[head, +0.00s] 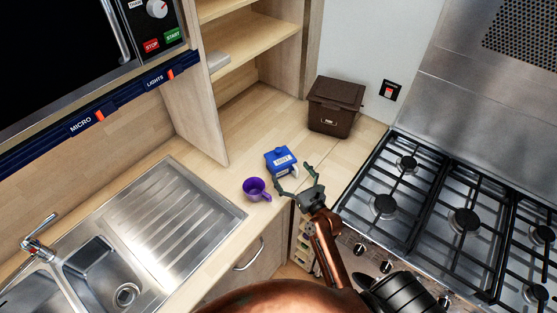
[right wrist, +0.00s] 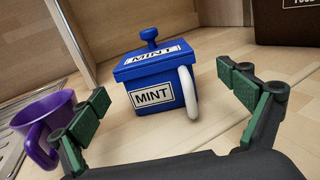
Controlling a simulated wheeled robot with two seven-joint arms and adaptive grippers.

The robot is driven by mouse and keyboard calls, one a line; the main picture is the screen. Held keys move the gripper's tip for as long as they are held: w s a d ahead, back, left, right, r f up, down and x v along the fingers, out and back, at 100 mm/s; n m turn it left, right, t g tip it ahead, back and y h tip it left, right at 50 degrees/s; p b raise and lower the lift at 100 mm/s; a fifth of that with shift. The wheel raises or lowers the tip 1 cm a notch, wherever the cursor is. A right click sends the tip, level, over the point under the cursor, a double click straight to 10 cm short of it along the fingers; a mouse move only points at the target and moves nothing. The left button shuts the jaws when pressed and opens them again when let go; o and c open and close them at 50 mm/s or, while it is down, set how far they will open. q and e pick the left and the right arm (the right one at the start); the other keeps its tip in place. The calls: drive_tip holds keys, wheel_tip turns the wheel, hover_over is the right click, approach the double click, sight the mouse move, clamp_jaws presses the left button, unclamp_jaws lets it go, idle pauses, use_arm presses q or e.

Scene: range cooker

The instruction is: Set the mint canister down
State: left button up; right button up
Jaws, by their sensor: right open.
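The mint canister (head: 280,161) is a blue square box with a knobbed lid, white MINT labels and a white handle. It stands upright on the wooden counter, and in the right wrist view the canister (right wrist: 155,85) is just beyond my fingertips. My right gripper (head: 296,181) is open and empty, its two fingers (right wrist: 168,108) spread wide on either side in front of the canister, apart from it. My left gripper is not in view.
A purple mug (head: 255,188) stands close to the left finger; it also shows in the right wrist view (right wrist: 42,125). A brown bin (head: 335,105) stands behind. The gas hob (head: 440,200) is right, the sink drainer (head: 170,215) left. Counter behind the canister is clear.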

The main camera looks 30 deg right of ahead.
sight(281, 159)
drive_tip(key=shift+w+a+r, duration=0.1)
drive_tip(key=shift+w+r, duration=0.1)
drive_tip(key=shift+w, duration=0.65)
drive_tip(key=w, duration=0.4)
drive_tip(key=shift+w+a+r, duration=0.15)
drive_tip(key=shift+w+r, duration=0.05)
drive_tip(key=shift+w, duration=0.5)
use_arm(q)
drive_tip(key=shift+r, duration=0.2)
drive_tip(key=shift+s, duration=0.1)
use_arm(e)
drive_tip(key=shift+c, duration=0.5)
drive_tip(key=c, duration=1.5)
use_arm(q)
drive_tip(key=shift+s, duration=0.3)
drive_tip(key=shift+r+p, duration=0.1)
drive_tip(key=shift+p, duration=0.2)
use_arm(e)
drive_tip(key=shift+r, duration=0.1)
